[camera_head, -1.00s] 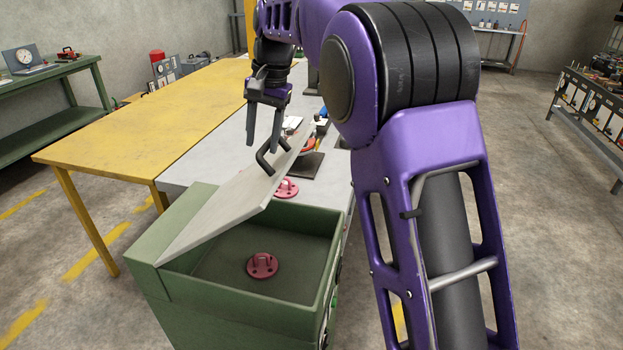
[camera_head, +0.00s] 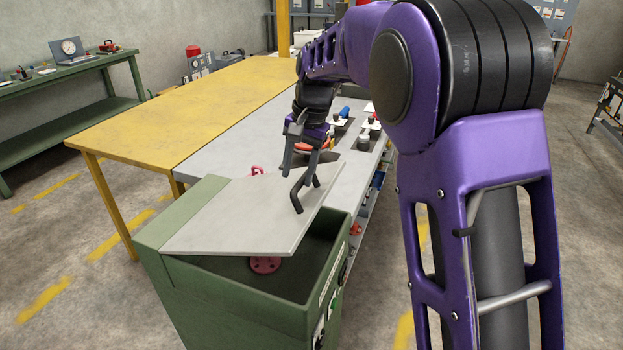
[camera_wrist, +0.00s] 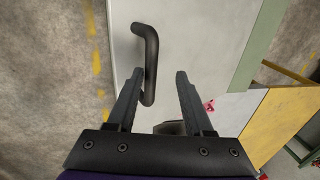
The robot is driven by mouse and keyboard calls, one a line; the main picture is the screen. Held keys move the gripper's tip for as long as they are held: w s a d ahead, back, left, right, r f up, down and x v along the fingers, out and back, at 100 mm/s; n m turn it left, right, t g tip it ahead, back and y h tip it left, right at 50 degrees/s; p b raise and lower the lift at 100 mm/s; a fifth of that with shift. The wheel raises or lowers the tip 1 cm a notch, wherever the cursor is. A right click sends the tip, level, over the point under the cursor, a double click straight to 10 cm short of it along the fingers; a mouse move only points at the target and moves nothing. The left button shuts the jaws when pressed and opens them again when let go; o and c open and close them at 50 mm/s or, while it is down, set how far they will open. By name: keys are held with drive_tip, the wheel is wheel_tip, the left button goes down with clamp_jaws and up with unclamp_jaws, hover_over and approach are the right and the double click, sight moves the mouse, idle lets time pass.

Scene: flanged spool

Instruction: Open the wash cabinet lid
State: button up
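The wash cabinet (camera_head: 225,310) is a green box at the front centre of the head view. Its pale grey lid (camera_head: 235,220) is partly raised, tilted up from the left side, with a gap at the front and right. A dark bar handle (camera_head: 297,195) stands on the lid near its free right edge; it also shows in the wrist view (camera_wrist: 151,65). My gripper (camera_head: 303,172) is at the handle with its fingers apart. In the wrist view my gripper (camera_wrist: 160,74) has the handle's near end between its fingers, closer to the left one. Contact cannot be told.
A red flanged part (camera_head: 265,265) lies inside the cabinet, partly hidden by the lid. A grey bench (camera_head: 215,155) with several small items stands behind, beside a yellow table (camera_head: 180,110). A green workbench (camera_head: 70,110) is at far left. Open floor lies left of the cabinet.

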drive_tip(key=shift+s+d+f, duration=0.15)
drive_tip(key=shift+d+f, duration=0.3)
drive_tip(key=shift+f, duration=0.3)
drive_tip(key=shift+a+r+p, duration=0.2)
drive_tip(key=shift+r+p, duration=0.25)
drive_tip(key=shift+r, duration=0.95)
wheel_tip(320, 180, up, 17)
drive_tip(key=a, duration=0.2)
drive_tip(key=shift+w+a, duration=0.15)
drive_tip(key=shift+w, duration=0.3)
idle(0.5)
